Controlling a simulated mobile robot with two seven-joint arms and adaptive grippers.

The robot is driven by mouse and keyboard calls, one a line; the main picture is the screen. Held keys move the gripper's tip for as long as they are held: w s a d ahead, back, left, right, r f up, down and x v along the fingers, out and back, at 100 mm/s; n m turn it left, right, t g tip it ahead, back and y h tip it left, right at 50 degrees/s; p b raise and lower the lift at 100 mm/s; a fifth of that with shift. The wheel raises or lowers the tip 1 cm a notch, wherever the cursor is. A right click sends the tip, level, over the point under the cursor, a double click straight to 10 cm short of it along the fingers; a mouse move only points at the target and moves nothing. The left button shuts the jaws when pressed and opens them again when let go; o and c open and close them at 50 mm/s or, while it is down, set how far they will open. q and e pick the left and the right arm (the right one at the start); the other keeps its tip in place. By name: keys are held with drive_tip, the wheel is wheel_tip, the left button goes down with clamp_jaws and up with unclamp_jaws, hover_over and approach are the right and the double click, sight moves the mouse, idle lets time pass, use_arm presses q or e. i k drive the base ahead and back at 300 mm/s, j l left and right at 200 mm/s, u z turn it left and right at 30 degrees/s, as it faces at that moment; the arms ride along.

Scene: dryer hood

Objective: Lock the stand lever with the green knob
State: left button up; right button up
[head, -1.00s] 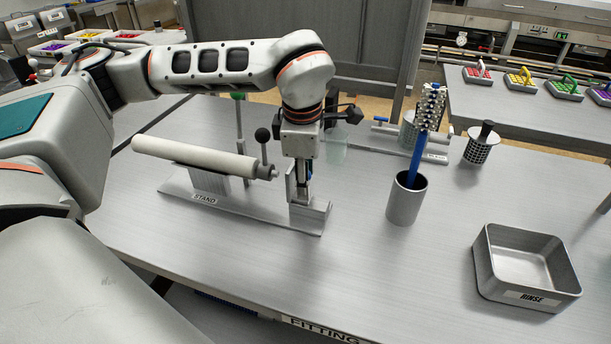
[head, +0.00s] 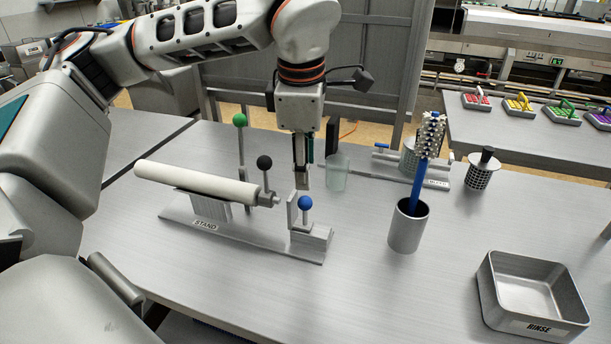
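The stand (head: 175,215) lies on the steel table and bears a long white roller (head: 195,184). The green knob (head: 240,120) tops a thin, upright lever behind the roller. A black knob (head: 264,162) stands on a shorter lever by the roller's right end. A blue knob (head: 305,203) sits low at the stand's right-end block. My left gripper (head: 302,186) points down just above and behind the blue knob, to the right of the green knob and apart from it. Its fingers are seen edge-on, so their opening is unclear. My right gripper is not in view.
A clear cup (head: 337,172) stands just right of my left gripper. A grey cup (head: 407,230) holding a blue-handled brush (head: 425,155) and a rinse tray (head: 490,290) are farther right. A grey panel (head: 370,70) rises behind the table. The front middle is clear.

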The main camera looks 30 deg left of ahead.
sight(239, 120)
drive_tip(key=k, duration=1)
